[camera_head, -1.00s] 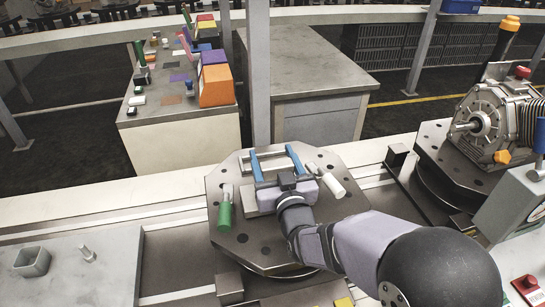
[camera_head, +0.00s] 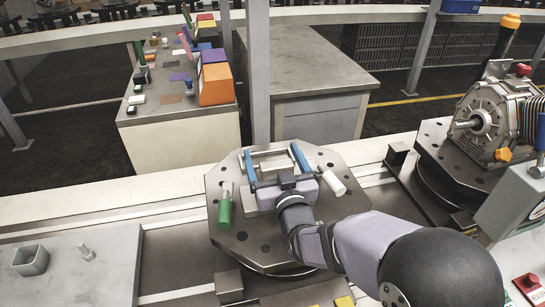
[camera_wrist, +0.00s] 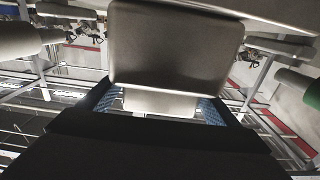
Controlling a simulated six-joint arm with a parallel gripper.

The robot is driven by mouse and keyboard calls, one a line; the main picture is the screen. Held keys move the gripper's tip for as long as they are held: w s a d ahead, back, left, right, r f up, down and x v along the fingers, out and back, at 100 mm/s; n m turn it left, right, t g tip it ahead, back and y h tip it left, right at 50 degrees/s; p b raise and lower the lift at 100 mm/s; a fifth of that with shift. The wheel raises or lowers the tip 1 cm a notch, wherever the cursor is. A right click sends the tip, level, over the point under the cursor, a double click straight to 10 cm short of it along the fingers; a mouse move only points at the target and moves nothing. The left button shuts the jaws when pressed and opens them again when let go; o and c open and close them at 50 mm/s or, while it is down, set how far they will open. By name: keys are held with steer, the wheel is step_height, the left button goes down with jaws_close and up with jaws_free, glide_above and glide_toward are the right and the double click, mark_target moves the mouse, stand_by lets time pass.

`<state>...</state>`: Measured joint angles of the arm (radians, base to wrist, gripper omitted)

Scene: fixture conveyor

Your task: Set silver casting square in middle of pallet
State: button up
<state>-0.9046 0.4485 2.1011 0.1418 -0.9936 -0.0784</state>
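The silver casting (camera_wrist: 175,50) is a smooth grey metal block with a narrower step below. It fills the upper middle of the wrist view. In the head view the casting (camera_head: 272,162) lies near the middle of the octagonal steel pallet (camera_head: 245,245), partly hidden by my gripper. My gripper (camera_head: 274,160) is over the pallet with its two blue fingers spread, one on each side of the casting. In the wrist view there are gaps between the blue finger pads and the narrower step, so the gripper is open around it.
A motor-like housing (camera_head: 485,120) sits on another pallet at the right. A grey plate (camera_head: 70,270) with a square socket is at the left.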

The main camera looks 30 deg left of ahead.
mark_target(279, 170)
steer(key=shift+f, duration=0.4)
steer(key=shift+r+b+v, duration=0.15)
steer(key=shift+b+v, duration=0.35)
steer(key=shift+v, duration=1.3)
steer(key=shift+r+b+v, duration=0.2)
steer(key=shift+b+v, duration=0.3)
steer(key=shift+v, duration=1.35)
